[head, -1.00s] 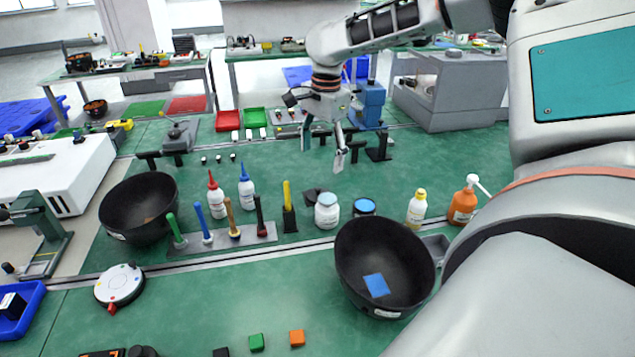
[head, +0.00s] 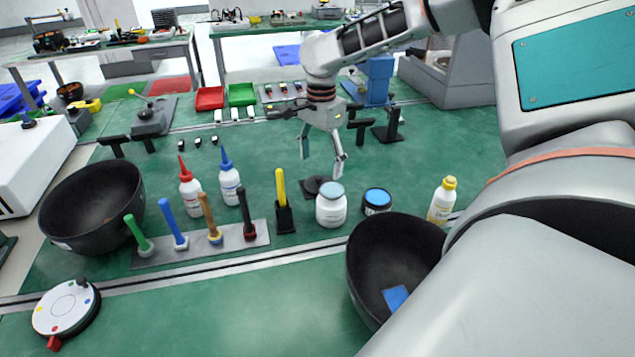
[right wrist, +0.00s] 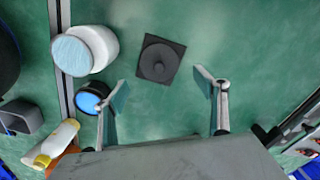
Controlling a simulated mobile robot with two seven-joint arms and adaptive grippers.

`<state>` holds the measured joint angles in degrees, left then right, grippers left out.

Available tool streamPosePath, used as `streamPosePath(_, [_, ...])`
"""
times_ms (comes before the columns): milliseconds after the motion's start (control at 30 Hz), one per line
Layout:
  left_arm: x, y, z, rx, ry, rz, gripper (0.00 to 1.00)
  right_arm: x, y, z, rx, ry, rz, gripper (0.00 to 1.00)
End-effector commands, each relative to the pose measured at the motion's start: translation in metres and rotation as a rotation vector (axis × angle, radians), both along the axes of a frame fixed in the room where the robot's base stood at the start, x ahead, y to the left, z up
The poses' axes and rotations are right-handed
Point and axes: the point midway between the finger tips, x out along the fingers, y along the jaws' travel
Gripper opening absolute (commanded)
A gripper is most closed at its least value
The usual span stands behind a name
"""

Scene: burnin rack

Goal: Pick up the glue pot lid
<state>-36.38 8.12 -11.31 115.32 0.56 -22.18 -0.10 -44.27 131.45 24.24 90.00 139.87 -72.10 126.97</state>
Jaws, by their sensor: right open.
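A round dark lid with a small knob (right wrist: 158,66) lies on a dark square base in the right wrist view; I take it for the glue pot lid. In the head view it is the low dark shape (head: 316,185) on the green bench, behind a white jar. My right gripper (head: 322,165) is open and points down above it, with nothing between its fingers. In the wrist view the lid shows beyond the gap between the fingertips (right wrist: 162,86), not touched. A small black pot with a blue top (head: 377,199) stands right of the white jar. My left gripper is out of view.
The white jar (head: 331,207) with a pale blue top stands close to the lid. A yellow-handled tool in a black holder (head: 285,218) is at left. Black bowls (head: 92,205) and a yellow-capped bottle (head: 441,203) stand nearby. Black stands (head: 388,134) are behind the gripper.

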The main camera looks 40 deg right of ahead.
Motion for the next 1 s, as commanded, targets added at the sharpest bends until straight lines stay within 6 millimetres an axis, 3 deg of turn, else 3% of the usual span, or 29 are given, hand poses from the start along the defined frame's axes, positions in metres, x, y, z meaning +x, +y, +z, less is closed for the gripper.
streamPosePath(300, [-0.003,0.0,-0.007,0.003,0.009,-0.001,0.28,-0.001,0.002,-0.044,0.002,0.003,-0.001,0.72])
streamPosePath(667, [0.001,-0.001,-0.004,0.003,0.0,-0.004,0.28,0.0,0.002,-0.052,0.001,-0.001,-0.001,0.72])
streamPosePath(800, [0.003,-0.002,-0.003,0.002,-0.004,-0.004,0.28,-0.001,0.002,-0.052,0.001,0.0,-0.001,0.37])
streamPosePath(1000, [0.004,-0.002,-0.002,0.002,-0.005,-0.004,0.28,-0.001,0.002,-0.052,0.001,0.0,-0.001,0.37])
